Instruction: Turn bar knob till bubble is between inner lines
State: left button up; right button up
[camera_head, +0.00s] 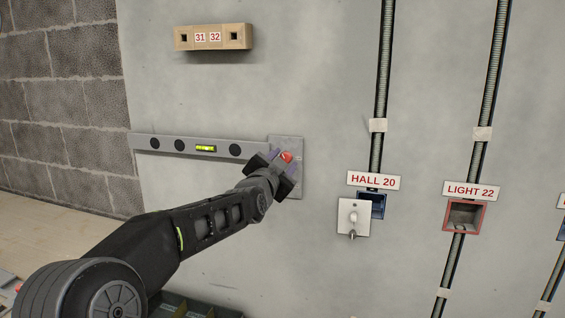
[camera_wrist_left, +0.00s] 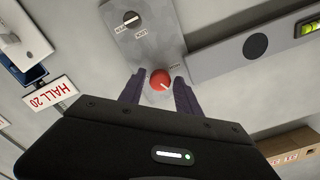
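A grey level bar (camera_head: 168,143) is on the wall, its left end slightly higher. Its yellow-green bubble vial (camera_head: 205,148) also shows at the edge of the left wrist view (camera_wrist_left: 308,28); the bubble's place between the lines is too small to tell. At its right end is a grey plate (camera_head: 290,143) with a round red knob (camera_wrist_left: 161,80) bearing a white mark, and a dark dial with a pale bar (camera_wrist_left: 131,18). My left gripper (camera_wrist_left: 158,88) is open, with one finger on each side of the red knob; I cannot tell if they touch it. My right gripper is out of view.
A tan box marked 31 32 (camera_head: 213,37) is on the wall above. Right of the plate are a white switch plate (camera_head: 352,217) under the HALL 20 label (camera_head: 373,181) and a red-framed box (camera_head: 464,216) under LIGHT 22. Vertical conduits run there.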

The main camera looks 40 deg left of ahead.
pick_arm(q)
jog(key=shift+o, duration=0.9)
jog(key=shift+s, duration=0.15)
jog(key=b+v, duration=0.2)
jog(key=v, duration=0.5)
jog(key=shift+s+d, duration=0.15)
jog(key=shift+s, duration=0.1)
